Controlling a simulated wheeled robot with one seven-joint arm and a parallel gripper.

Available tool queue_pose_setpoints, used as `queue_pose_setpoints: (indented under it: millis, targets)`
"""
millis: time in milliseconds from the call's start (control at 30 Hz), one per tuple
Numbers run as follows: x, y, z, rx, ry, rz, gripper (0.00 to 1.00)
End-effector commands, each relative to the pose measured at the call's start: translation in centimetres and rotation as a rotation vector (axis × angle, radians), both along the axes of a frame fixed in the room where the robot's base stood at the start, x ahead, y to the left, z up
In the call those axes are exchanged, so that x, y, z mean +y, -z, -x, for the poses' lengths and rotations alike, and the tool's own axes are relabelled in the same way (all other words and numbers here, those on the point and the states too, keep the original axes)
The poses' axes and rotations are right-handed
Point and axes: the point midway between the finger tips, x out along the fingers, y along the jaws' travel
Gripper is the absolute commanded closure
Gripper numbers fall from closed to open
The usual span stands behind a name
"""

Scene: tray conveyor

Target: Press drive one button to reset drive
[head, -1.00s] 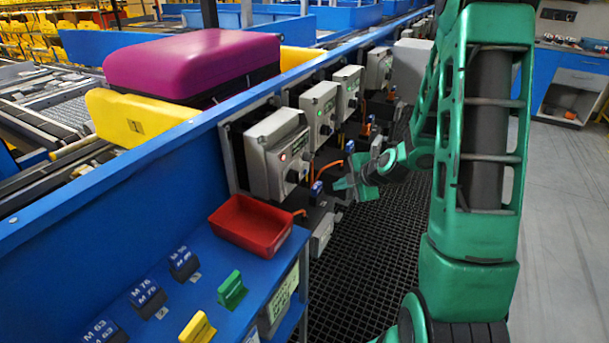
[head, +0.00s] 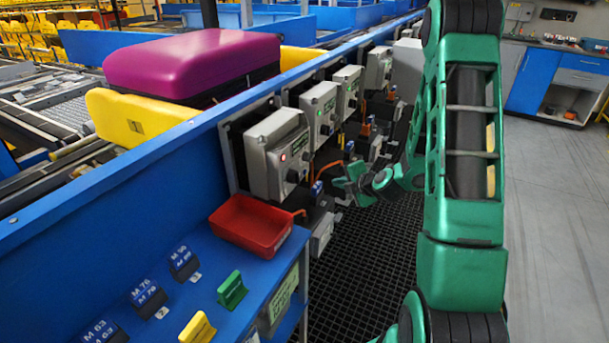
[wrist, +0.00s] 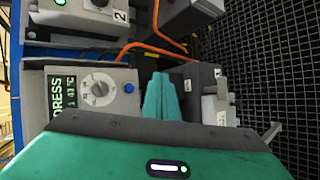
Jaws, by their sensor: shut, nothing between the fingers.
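A grey drive box (wrist: 90,98) shows in the wrist view, with a dark display, a round dial (wrist: 100,88) and a small round blue button (wrist: 130,88) at its right edge. My gripper (wrist: 161,82) is shut and empty, its green fingertips just right of the blue button. I cannot tell whether they touch the box. In the head view my gripper (head: 341,183) is beside the nearest grey box (head: 274,155), to its lower right. A small blue part (head: 317,188) shows just left of my fingers.
More grey boxes (head: 319,113) line the blue conveyor side beyond, the second with a green light. Orange cables (wrist: 150,48) run close to my fingers. A red tray (head: 250,226) sits on the blue shelf. Dark floor mesh (head: 375,235) lies below.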

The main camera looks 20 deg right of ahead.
Motion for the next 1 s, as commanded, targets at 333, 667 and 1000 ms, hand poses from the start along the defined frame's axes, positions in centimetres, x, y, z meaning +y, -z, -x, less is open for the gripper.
queue_pose_setpoints:
  millis: [333,667,1000]
  targets:
    - [2.6,0.0,-3.0,-0.002,-0.006,0.001,1.00]
    - [4.7,0.0,-5.9,-0.001,-0.004,0.000,1.00]
    - [5.3,0.0,-6.7,-0.001,-0.001,-0.001,1.00]
